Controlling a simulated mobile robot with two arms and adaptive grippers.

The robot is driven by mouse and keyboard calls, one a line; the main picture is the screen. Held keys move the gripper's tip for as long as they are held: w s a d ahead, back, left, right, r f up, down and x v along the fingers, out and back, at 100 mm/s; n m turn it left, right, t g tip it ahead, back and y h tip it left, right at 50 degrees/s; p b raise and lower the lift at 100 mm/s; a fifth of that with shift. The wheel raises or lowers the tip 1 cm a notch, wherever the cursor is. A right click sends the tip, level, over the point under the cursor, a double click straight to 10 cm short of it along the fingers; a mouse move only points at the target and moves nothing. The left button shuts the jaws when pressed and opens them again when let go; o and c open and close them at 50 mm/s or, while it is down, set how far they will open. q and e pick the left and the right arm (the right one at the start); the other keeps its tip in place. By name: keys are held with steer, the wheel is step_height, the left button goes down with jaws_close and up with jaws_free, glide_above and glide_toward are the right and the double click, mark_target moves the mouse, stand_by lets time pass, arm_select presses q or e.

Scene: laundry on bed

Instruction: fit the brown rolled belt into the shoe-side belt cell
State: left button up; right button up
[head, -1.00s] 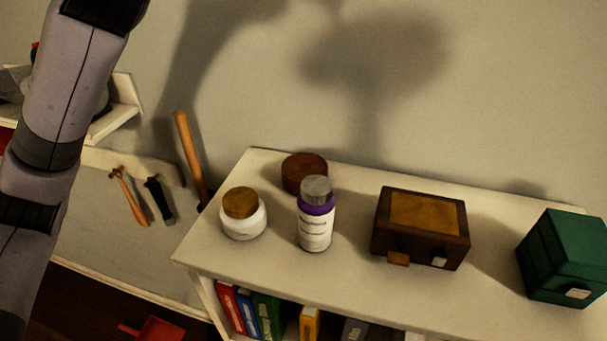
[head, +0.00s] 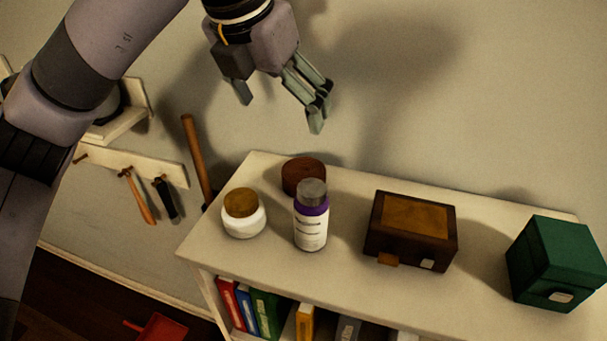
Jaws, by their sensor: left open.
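The brown rolled belt (head: 301,173) lies on the white shelf top (head: 365,305), near its back edge by the wall. A bottle with a purple band (head: 311,222) stands in front of it and hides part of its lower right side. My left gripper (head: 281,110) is open and empty, in the air above the belt and a little to its left, fingers pointing down. It touches nothing. My right gripper is not in view. I see no belt cell and no shoe.
A white jar with a brown lid (head: 243,213) stands left of the bottle. A dark brown box (head: 411,231) and a green box (head: 558,262) stand to the right. A wooden handle (head: 197,160) leans near the left end.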

arm_select(q)
steer(key=p, duration=0.3)
glide_above(304, 170)
steer(key=s+a, duration=0.1)
steer(key=f, duration=0.9)
steer(key=shift+s+a, duration=0.15)
steer(key=shift+s, duration=0.05)
steer(key=f+p, duration=0.2)
steer(key=f, duration=0.1)
steer(key=f+p, duration=0.1)
steer(key=shift+w+d+f, duration=0.25)
steer(key=shift+d+f, duration=0.1)
steer(key=shift+d, duration=0.05)
steer(key=shift+w+d+f, duration=0.1)
steer(key=shift+w+f, duration=0.05)
steer(key=shift+f, duration=0.2)
steer(key=shift+c, duration=0.3)
steer(key=shift+r, duration=0.1)
steer(key=c, duration=1.4)
